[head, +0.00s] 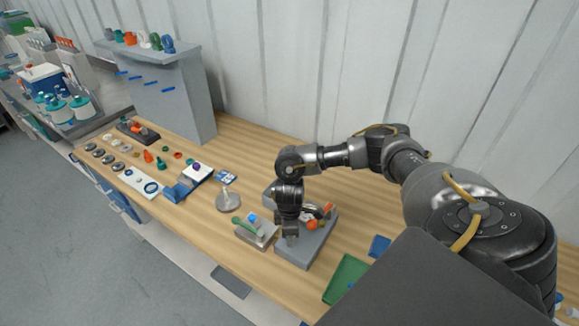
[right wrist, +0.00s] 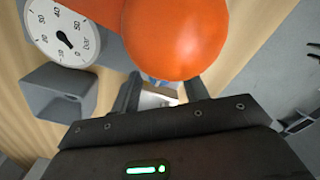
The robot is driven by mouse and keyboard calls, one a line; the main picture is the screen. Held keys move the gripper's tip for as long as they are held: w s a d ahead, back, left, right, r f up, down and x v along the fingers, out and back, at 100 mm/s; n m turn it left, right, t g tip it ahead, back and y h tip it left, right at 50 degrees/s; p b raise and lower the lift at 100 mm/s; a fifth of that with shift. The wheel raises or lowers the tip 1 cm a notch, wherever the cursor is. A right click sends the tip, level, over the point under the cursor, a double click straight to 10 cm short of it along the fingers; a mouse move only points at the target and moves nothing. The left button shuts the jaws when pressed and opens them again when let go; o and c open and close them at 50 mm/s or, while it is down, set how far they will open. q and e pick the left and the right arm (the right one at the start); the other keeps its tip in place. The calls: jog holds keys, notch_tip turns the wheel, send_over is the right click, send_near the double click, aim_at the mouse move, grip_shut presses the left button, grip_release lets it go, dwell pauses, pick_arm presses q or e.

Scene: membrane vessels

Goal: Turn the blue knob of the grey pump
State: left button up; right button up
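A grey unit (head: 306,250) with orange parts (head: 312,224) stands on the bench under my right gripper (head: 290,238); it may be the grey pump. In the right wrist view a large orange ball (right wrist: 175,38) and a round pressure gauge (right wrist: 62,35) are close to the camera. My right gripper (right wrist: 162,90) points down there, its two fingers apart. A small blue patch (right wrist: 152,79) shows beyond the fingers, partly hidden by the ball; I cannot tell whether it is the knob. Another blue piece (head: 252,217) sits on a small stand left of the gripper. My left gripper is out of view.
The small stand (head: 262,240) with a green handle (head: 239,222) is close to the gripper's left. A green tray (head: 346,279) and a blue tray (head: 380,246) lie to the right. A grey shelf block (head: 175,95) stands at the back left. A pale wall runs behind the bench.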

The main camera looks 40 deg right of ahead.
jog(key=shift+r, duration=0.1)
jog(key=shift+r, duration=0.3)
notch_tip(320, 180, up, 10)
dwell(0.4)
dwell(0.4)
